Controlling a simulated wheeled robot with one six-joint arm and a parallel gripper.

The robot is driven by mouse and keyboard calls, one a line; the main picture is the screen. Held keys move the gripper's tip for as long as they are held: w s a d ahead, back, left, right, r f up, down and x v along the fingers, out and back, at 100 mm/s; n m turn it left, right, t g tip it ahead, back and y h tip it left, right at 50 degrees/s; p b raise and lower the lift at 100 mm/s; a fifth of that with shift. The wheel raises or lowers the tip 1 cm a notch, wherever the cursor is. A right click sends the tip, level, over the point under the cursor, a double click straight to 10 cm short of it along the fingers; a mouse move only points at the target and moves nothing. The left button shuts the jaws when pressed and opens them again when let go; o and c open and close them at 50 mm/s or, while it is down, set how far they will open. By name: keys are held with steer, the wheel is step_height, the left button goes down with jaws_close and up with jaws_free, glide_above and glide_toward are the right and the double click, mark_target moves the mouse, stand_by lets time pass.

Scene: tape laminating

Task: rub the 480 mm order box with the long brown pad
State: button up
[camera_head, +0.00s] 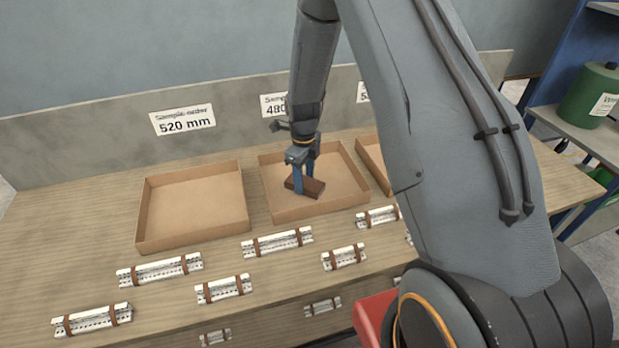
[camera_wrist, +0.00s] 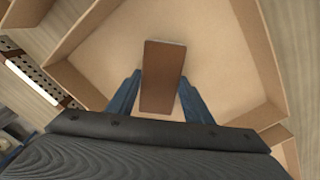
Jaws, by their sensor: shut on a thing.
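The 480 mm order box (camera_head: 281,212) is a shallow open cardboard tray below the partly hidden 480 label (camera_head: 272,106). My gripper (camera_head: 303,180) is inside its walls, pointing down, with blue fingers shut on the brown pad (camera_head: 314,188). In the wrist view the pad (camera_wrist: 162,77) is a long brown block between the two fingers (camera_wrist: 160,98), above the box floor (camera_wrist: 215,60). I cannot tell whether the pad touches the floor. No other object shows inside the box.
An empty box (camera_head: 193,205) stands left under the 520 mm label (camera_head: 183,120). Another box (camera_head: 372,160) to the right is mostly hidden by my arm. Several strapped white bundles (camera_head: 277,241) lie in front. A green canister (camera_head: 592,95) stands on the right shelf.

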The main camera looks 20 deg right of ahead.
mark_target(305, 182)
steer(key=shift+d+r+p, duration=0.1)
steer(key=shift+r+p, duration=1.75)
steer(key=shift+r, duration=2.25)
